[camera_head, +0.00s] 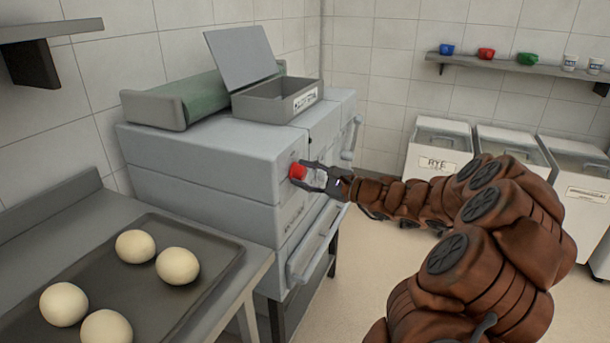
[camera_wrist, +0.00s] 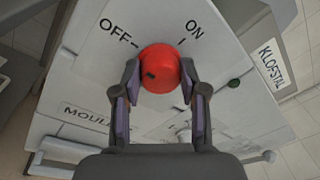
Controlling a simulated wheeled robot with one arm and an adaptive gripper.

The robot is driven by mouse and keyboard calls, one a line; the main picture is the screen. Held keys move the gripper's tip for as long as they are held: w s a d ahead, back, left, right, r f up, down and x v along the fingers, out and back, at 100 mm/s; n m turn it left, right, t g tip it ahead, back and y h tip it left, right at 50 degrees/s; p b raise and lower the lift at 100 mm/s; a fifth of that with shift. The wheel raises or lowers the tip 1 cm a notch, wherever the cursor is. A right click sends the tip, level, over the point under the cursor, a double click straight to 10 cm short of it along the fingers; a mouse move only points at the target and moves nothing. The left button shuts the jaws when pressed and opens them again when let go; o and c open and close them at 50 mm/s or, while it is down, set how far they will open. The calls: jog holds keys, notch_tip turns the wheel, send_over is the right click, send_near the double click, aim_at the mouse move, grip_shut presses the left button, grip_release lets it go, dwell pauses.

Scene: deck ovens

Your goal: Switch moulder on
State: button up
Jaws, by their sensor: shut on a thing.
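The red knob (camera_head: 298,171) sits on the end panel of the pale blue-grey machine (camera_head: 205,163). My gripper (camera_head: 305,177) reaches it from the right and is shut on it. In the wrist view the red knob (camera_wrist: 160,69) lies between my gripper's two fingertips (camera_wrist: 164,90). The words OFF and ON stand above it on the panel, left and right. A small dark mark shows on the knob's face; which label it points to is unclear. A partly hidden label beginning "MOUL" (camera_wrist: 84,114) is on the panel at lower left.
A grey open-lidded box (camera_head: 272,105) and a green roller or belt unit stand on the machine. A dark tray (camera_head: 205,290) with several dough balls lies on the left table. Labelled bins (camera_head: 437,150) stand at the back right. A small green part (camera_wrist: 234,83) is right of the knob.

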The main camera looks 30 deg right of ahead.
jog(key=c, duration=0.3)
jog(key=shift+r+p, duration=0.1)
jog(key=shift+p, duration=0.25)
jog(key=m+p, duration=0.1)
jog(key=p, duration=0.1)
jog(key=m+p, duration=0.2)
jog(key=p, duration=0.1)
jog(key=shift+r, duration=0.35)
jog(key=m+g+p, duration=0.1)
jog(key=m+p, duration=0.4)
jog(key=p, duration=0.5)
jog(key=shift+m, duration=0.3)
jog(key=m+p, duration=0.4)
jog(key=p, duration=0.3)
jog(key=shift+d+f+m+g+y, duration=0.1)
jog(key=shift+m+g+y, duration=0.2)
jog(key=shift+g, duration=0.1)
jog(key=shift+w+d+f+m+p, duration=0.1)
jog(key=shift+f+m+p, duration=0.1)
jog(key=shift+m+p, duration=1.25)
jog(key=shift+m, duration=0.45)
